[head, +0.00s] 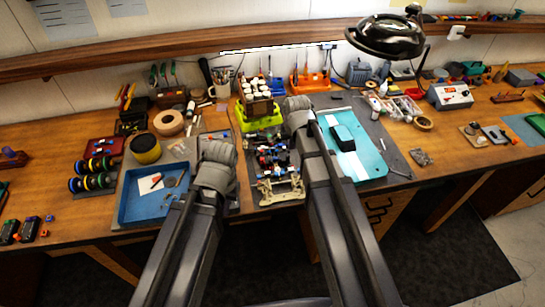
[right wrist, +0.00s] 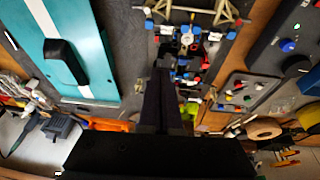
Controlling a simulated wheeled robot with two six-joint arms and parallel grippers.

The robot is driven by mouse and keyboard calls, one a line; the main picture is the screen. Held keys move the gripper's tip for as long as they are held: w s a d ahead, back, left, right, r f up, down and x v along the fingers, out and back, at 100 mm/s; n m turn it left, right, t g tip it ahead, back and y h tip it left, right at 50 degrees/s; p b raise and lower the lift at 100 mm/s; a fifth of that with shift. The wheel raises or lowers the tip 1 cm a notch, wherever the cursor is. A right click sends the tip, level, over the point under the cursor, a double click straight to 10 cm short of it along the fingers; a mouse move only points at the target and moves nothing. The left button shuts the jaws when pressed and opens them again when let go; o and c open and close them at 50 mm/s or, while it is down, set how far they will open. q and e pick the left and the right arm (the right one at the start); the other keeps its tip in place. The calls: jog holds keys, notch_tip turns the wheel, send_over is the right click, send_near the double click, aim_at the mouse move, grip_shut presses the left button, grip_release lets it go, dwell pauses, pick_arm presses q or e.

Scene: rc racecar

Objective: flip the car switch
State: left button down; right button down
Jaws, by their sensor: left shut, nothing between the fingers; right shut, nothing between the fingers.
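The open RC car chassis (head: 278,168) lies on a dark mat between my arms, with red, blue and black parts and a tan front frame. In the right wrist view the chassis (right wrist: 187,45) shows beyond the fingers. Its switch is too small to tell apart. My right gripper (head: 296,108) is shut and empty, over the chassis's right side; in the wrist view its fingertips (right wrist: 163,66) are close to the chassis, contact unclear. My left gripper (head: 219,145) is shut and empty, left of the chassis; its fingertips are mostly hidden.
The teal car body (head: 368,157) with a black cabin lies right of my right arm. A blue tray (head: 135,208) sits at left, beside a wheel rack (head: 92,174). A lime green bin (head: 258,122) stands behind the chassis. A lamp (head: 386,35) hangs at upper right.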

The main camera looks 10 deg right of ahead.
jog(key=shift+d+f, duration=0.1)
jog(key=b, duration=1.4)
send_near(292, 165)
jog(key=x, duration=0.6)
jog(key=shift+f, duration=0.25)
jog(key=shift+d+f+y, duration=0.3)
jog(key=shift+f+y, duration=0.05)
jog(key=shift+y, duration=0.15)
jog(key=shift+s+d+f+m+y+b, duration=0.15)
jog(key=shift+y+b, duration=0.2)
jog(key=shift+y, duration=0.2)
jog(key=shift+s+d+m+y+b, duration=0.1)
jog(key=shift+d+m+y+b, duration=0.1)
jog(key=shift+y+b, duration=0.25)
jog(key=shift+s+a, duration=0.1)
jog(key=shift+a, duration=0.05)
